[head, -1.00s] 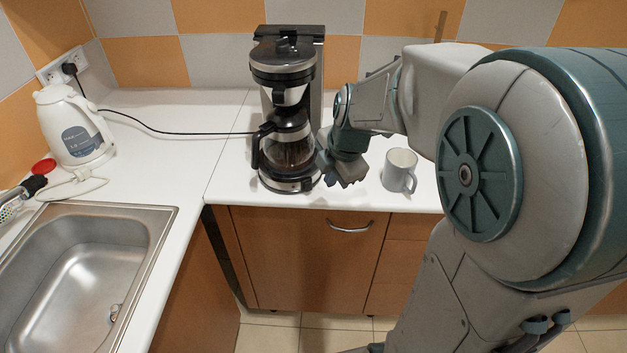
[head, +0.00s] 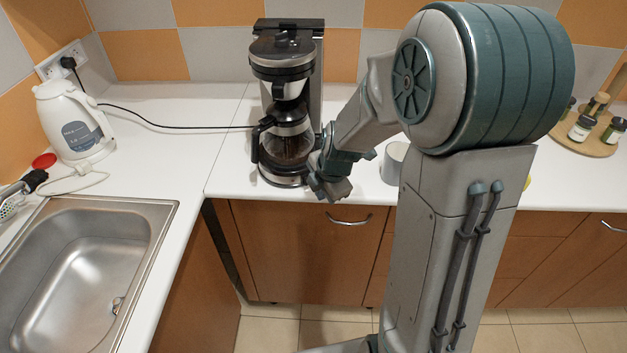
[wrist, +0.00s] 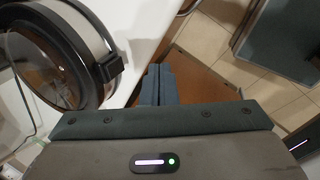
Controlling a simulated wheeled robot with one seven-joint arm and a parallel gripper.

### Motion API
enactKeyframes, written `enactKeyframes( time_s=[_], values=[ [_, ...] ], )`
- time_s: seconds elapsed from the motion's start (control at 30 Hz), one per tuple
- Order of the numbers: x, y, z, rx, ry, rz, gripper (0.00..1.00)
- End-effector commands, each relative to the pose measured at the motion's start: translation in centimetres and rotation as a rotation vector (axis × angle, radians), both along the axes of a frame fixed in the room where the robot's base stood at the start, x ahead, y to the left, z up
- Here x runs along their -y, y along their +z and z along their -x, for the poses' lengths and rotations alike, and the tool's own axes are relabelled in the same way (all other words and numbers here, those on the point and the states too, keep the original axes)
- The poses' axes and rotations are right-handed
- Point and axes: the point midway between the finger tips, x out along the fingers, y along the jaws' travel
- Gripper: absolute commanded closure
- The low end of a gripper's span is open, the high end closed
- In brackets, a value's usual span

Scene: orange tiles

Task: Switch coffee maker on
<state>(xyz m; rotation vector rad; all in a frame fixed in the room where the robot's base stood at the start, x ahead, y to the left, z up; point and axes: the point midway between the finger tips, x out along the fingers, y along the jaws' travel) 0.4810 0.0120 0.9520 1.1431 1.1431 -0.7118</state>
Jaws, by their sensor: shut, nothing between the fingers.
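The coffee maker (head: 287,75) is black and silver and stands upright on the white counter. Its glass carafe (head: 288,145) sits on the base, with a black handle at the left. My gripper (head: 330,192) is low at the right side of the base, close to the counter's front edge. I cannot tell whether it touches the base. In the wrist view my gripper (wrist: 158,75) has its fingers together and empty, with part of the carafe (wrist: 45,60) to the left. No switch can be made out; the gripper covers the base's right side.
A grey mug (head: 392,163) stands right of my gripper, partly behind my arm. A white kettle (head: 75,125) and a steel sink (head: 90,260) are at the left. Jars on a round wooden board (head: 585,140) stand at the far right.

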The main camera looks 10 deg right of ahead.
Motion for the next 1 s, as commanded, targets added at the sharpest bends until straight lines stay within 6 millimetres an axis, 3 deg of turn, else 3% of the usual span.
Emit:
enactKeyframes(
  time_s=[0.2,0.4,0.83,1.0],
  values=[
    [-0.9,-0.1,-2.5,-0.001,0.003,0.0,1.0],
    [-1.2,-0.4,-3.6,0.0,0.002,0.001,1.0],
    [-1.3,-0.5,-3.8,0.002,0.002,0.0,1.0],
    [-2.5,-1.0,-3.9,0.03,0.021,-0.012,1.0]
  ],
)
